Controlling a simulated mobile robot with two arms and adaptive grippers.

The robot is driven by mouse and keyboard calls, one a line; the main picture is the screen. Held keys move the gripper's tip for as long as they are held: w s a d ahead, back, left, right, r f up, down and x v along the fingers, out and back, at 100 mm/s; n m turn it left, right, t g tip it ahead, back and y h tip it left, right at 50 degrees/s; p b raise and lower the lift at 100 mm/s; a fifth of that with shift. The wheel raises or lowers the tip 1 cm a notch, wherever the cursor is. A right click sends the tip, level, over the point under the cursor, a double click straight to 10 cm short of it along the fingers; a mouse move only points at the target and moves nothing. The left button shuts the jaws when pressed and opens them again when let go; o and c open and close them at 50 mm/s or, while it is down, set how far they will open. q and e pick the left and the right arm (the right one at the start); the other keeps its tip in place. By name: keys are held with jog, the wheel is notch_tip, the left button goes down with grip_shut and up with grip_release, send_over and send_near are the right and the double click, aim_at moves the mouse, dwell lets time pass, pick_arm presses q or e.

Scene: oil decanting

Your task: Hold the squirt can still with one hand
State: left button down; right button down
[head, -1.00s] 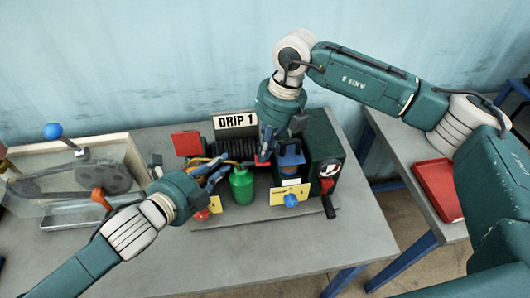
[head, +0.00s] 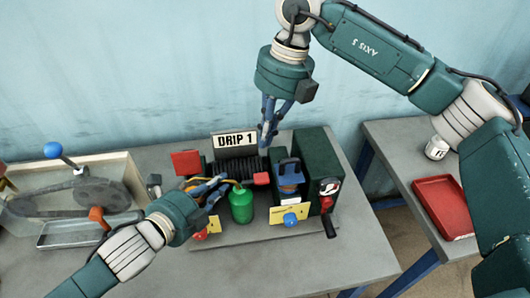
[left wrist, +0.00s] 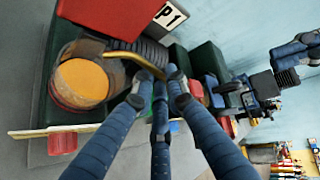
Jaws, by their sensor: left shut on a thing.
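The green squirt can (head: 241,207) stands upright in front of the DRIP 1 machine. Its thin brass-coloured spout (left wrist: 142,66) curves off toward the left in the head view. My left gripper (head: 222,183) reaches in from the left and is shut on the can near its top. In the left wrist view its fingers (left wrist: 160,78) come together over the can, with only a sliver of green between them. My right gripper (head: 267,142) hangs above the machine, clear of the can. Its fingertips lie close together, and I cannot tell whether they are shut.
The DRIP 1 sign (head: 236,140) and a dark green box (head: 313,165) stand behind and right of the can. A blue-topped container (head: 289,177) sits beside it. A belt-and-pulley tank (head: 70,195) is at left. A red tray (head: 442,207) lies on the right table.

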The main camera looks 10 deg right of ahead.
jog(key=shift+a+v, duration=0.25)
jog(key=shift+v, duration=0.95)
jog(key=shift+r, duration=0.1)
dwell(0.6)
jog(key=a+h, duration=0.2)
jog(key=shift+r+h, duration=0.15)
jog(key=shift+h, duration=0.15)
jog(key=shift+d, duration=0.15)
